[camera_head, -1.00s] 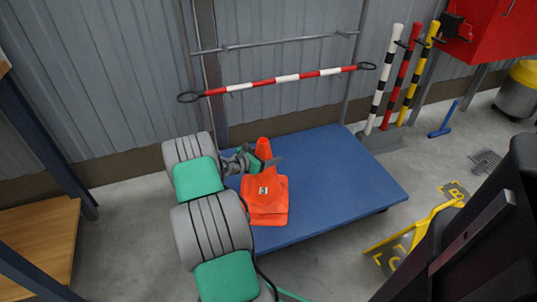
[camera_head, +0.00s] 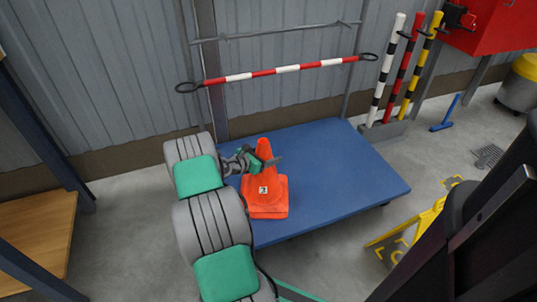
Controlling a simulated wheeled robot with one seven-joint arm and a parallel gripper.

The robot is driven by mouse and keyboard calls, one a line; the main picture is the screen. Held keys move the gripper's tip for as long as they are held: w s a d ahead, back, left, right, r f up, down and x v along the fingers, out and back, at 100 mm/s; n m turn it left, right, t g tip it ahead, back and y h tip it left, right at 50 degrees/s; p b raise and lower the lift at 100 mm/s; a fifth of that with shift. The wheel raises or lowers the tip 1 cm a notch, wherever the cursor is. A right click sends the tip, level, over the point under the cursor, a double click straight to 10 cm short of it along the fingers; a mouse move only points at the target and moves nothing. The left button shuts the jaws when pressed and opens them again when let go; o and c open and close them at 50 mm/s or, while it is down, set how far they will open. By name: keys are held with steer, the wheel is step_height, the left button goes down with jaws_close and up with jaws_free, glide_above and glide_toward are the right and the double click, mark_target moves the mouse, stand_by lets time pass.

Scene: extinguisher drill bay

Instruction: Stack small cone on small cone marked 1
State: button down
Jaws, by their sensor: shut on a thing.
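In the head view, an orange cone (camera_head: 264,146) stands upright on the blue platform (camera_head: 345,185). My gripper (camera_head: 266,160) is shut on its upper part, with the cone's tip showing above the fingers. A small white label (camera_head: 263,189) with a dark mark shows on the orange surface below the gripper; I cannot read the mark surely. Orange base edges (camera_head: 266,211) show at more than one level under the label, so two cones seem to overlap closely. I cannot tell whether the held cone is fully seated over the other. My arm comes in from the left.
The platform is bare to the right of the cones. A red and white bar (camera_head: 287,69) crosses behind it. Striped posts (camera_head: 410,70) stand at the back right. A yellow sign (camera_head: 405,235) is on the floor at right. A wooden surface (camera_head: 35,240) is at left.

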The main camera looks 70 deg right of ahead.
steer(key=shift+f+b, duration=0.45)
steer(key=shift+f, duration=0.25)
steer(key=c, duration=0.5)
jaws_free()
steer(key=o, duration=0.3)
steer(key=shift+o, duration=0.2)
